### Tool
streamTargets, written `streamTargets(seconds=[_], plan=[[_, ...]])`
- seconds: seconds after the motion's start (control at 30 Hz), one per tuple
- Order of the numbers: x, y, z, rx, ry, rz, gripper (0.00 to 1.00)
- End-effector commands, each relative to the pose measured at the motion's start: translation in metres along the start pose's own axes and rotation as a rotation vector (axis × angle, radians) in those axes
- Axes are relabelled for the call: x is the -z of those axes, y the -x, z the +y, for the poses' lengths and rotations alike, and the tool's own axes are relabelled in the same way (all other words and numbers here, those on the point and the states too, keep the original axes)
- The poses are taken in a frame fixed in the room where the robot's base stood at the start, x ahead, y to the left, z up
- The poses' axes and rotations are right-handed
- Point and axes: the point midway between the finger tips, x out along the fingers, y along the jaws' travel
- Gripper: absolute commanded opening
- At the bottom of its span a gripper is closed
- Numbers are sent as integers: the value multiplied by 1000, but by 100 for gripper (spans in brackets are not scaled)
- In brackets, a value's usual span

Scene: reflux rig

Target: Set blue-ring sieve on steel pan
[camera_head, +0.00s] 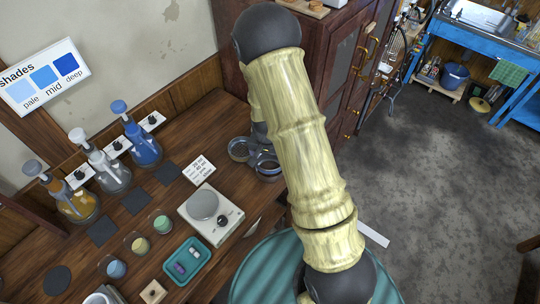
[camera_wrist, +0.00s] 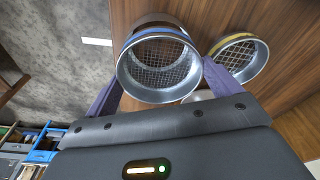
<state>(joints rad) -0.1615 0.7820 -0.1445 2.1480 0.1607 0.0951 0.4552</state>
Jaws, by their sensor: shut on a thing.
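The blue-ring sieve (camera_wrist: 160,38) is a round metal cup with a blue band and a wire mesh, large in the wrist view. My gripper (camera_wrist: 160,72) has its two purple fingers on either side of the sieve and is shut on it. A yellow-ring sieve (camera_wrist: 240,60) stands just right of it, beyond the right finger. A small pale round piece (camera_wrist: 198,96) shows below the sieve, mostly hidden; I cannot tell if it is the steel pan. In the head view, round metal vessels (camera_head: 267,166) sit beside my arm, which hides most of my gripper.
A scale (camera_head: 211,215), a white card (camera_head: 199,168) and a teal tray (camera_head: 187,262) are on the wooden bench (camera_head: 225,115) left of my arm. Flasks (camera_head: 143,147) stand along the wall. A wooden cabinet (camera_head: 345,60) stands behind my arm.

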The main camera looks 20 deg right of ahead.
Motion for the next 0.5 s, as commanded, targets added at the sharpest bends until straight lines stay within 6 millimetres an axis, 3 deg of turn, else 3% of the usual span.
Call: streamTargets(seconds=[0.5], plan=[[0,-3,1,0,-1,0,65]])
